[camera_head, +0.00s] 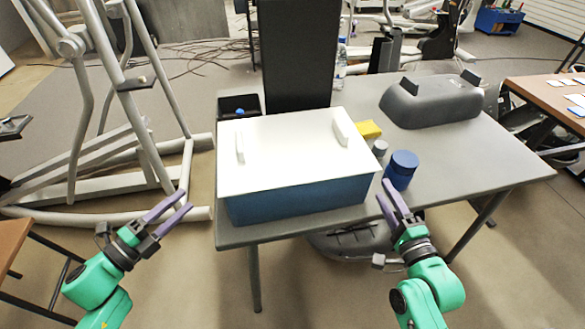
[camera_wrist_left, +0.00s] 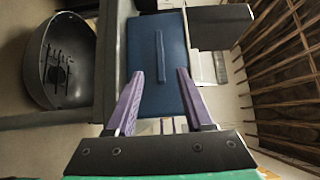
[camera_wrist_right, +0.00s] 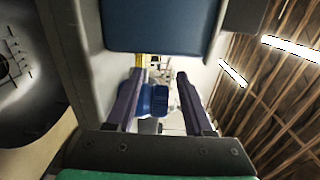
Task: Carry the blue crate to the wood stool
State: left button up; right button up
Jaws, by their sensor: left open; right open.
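The blue crate (camera_head: 300,200) with a white top stands near the front edge of the grey table (camera_head: 480,160). In the left wrist view, the crate's blue side (camera_wrist_left: 150,95) with a long raised bar lies ahead of the fingers. My left gripper (camera_head: 186,200) is open and empty, left of the crate and apart from it. My right gripper (camera_head: 384,190) is open and empty, just right of the crate's front right corner; the crate's blue wall (camera_wrist_right: 160,28) shows in the right wrist view. A wood-topped piece (camera_head: 12,245) is cut off at the left edge; I cannot tell whether it is the stool.
A blue cylinder (camera_head: 401,170), a small grey cylinder (camera_head: 379,147) and a yellow block (camera_head: 369,130) stand right of the crate. A grey moulded cover (camera_head: 435,102) is behind them. A black bin (camera_head: 239,105) and dark upright panel (camera_head: 297,60) are behind the crate.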

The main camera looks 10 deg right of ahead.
pick_arm(q)
jog(key=x, duration=1.1)
jog(key=shift+w+f, duration=0.1)
jog(key=shift+w, duration=0.1)
pick_arm(e)
jog(key=w, duration=0.7)
jog(key=w+a, duration=0.1)
jog(key=w, duration=0.3)
jog(key=shift+w+a, duration=0.1)
jog(key=shift+w, duration=0.15)
jog(key=shift+s, duration=0.1)
pick_arm(q)
grip_shut()
pick_arm(e)
grip_shut()
